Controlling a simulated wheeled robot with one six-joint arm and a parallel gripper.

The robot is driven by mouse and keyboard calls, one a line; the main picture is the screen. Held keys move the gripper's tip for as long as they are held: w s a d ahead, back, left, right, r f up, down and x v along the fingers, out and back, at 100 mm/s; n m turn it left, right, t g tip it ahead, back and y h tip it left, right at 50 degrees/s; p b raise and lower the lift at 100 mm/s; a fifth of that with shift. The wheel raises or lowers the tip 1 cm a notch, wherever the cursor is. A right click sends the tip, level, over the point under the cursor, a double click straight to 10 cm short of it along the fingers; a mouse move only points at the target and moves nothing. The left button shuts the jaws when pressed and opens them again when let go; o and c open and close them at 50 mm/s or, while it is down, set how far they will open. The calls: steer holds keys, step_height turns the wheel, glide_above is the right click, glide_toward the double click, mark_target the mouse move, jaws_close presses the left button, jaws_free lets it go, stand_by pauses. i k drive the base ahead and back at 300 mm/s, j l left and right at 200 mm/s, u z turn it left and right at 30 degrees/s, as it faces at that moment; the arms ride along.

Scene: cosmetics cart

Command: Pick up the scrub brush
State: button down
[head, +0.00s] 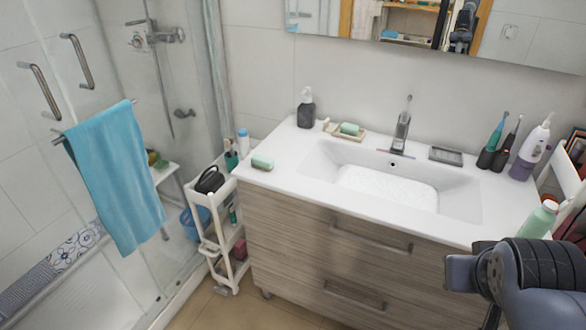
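I cannot clearly make out which thing is the scrub brush. A small block with a green top and pale lower part (262,161) lies on the front left corner of the white sink counter (290,180); it may be the brush or a soap bar. A similar green block (349,129) sits on a tan dish behind the basin's left side. Part of my arm shows at the lower right, over the counter's right front end. My gripper is not in view.
A white slatted cart (207,248) holding a dark item stands left of the vanity. A soap dispenser (306,108), faucet (402,128) and toothbrush holders (487,158) stand along the counter's back. A blue towel (118,175) hangs on the glass shower door. The counter's left front is mostly clear.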

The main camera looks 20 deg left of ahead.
mark_target(258, 161)
steer(key=i+j, duration=0.3)
steer(key=j, duration=0.15)
steer(key=i+j, duration=0.3)
steer(key=i+j+z, duration=0.1)
steer(key=i+j, duration=0.2)
steer(key=j, duration=0.25)
